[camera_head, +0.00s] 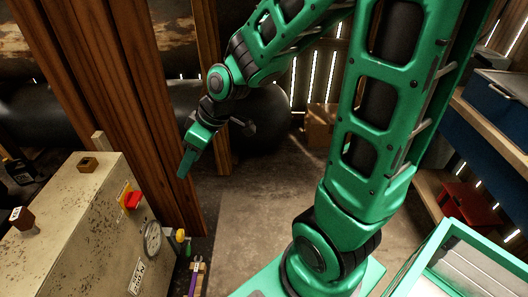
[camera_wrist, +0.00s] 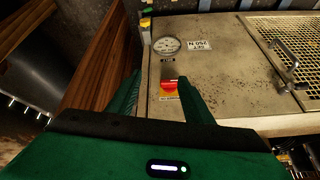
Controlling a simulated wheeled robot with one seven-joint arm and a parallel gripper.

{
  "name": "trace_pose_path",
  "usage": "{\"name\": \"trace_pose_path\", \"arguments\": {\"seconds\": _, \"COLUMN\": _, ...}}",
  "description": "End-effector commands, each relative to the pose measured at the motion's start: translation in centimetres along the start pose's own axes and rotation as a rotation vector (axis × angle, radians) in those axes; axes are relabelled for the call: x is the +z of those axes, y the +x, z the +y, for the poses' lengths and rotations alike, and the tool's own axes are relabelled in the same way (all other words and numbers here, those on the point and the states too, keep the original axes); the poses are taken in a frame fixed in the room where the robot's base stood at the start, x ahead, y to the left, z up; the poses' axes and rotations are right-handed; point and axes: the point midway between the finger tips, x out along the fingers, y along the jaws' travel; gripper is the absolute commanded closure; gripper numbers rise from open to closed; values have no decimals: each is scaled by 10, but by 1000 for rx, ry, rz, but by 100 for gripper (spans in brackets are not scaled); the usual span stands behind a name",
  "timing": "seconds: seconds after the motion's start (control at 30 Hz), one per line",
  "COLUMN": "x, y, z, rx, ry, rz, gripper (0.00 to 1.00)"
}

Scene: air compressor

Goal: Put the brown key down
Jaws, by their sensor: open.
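My gripper (camera_head: 184,172) hangs in the air to the right of the beige compressor cabinet (camera_head: 62,215), pointing down. In the wrist view its two fingers stand apart (camera_wrist: 160,78) with nothing held between them. A small brown block (camera_head: 88,163) sits on the cabinet top near its far end. A darker red-brown block (camera_head: 21,218) stands on the top at the left. I cannot tell which of them is the brown key. The red switch (camera_head: 131,200) on the cabinet also shows in the wrist view (camera_wrist: 169,85), beyond the fingers and apart from them.
A mesh guard (camera_wrist: 292,50) lies on the cabinet. A blue toolbox (camera_head: 497,100) is on the right shelf. The middle floor is clear.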

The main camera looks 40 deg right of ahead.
Motion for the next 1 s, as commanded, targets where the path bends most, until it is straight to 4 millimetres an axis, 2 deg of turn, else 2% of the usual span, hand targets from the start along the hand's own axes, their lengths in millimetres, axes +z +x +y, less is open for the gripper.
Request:
{"name": "trace_pose_path", "arguments": {"seconds": 0.03, "x": 25, "y": -21, "z": 20, "rx": 58, "ry": 99, "rz": -52, "gripper": 54}}
{"name": "trace_pose_path", "arguments": {"seconds": 0.1, "x": 65, "y": -51, "z": 41, "rx": 130, "ry": 263, "rz": -133, "gripper": 54}}
{"name": "trace_pose_path", "arguments": {"seconds": 0.2, "x": 123, "y": -95, "z": 57, "rx": 222, "ry": 520, "rz": -228, "gripper": 54}}
{"name": "trace_pose_path", "arguments": {"seconds": 0.3, "x": 172, "y": -133, "z": 57, "rx": 287, "ry": 765, "rz": -299, "gripper": 54}}
{"name": "trace_pose_path", "arguments": {"seconds": 0.4, "x": 209, "y": -160, "z": 48, "rx": 326, "ry": 963, "rz": -345, "gripper": 54}}
{"name": "trace_pose_path", "arguments": {"seconds": 0.5, "x": 230, "y": -176, "z": 38, "rx": 344, "ry": 1093, "rz": -373, "gripper": 54}}
{"name": "trace_pose_path", "arguments": {"seconds": 0.6, "x": 240, "y": -183, "z": 32, "rx": 351, "ry": 1157, "rz": -387, "gripper": 54}}
{"name": "trace_pose_path", "arguments": {"seconds": 1.0, "x": 241, "y": -184, "z": 31, "rx": 352, "ry": 1165, "rz": -390, "gripper": 54}}
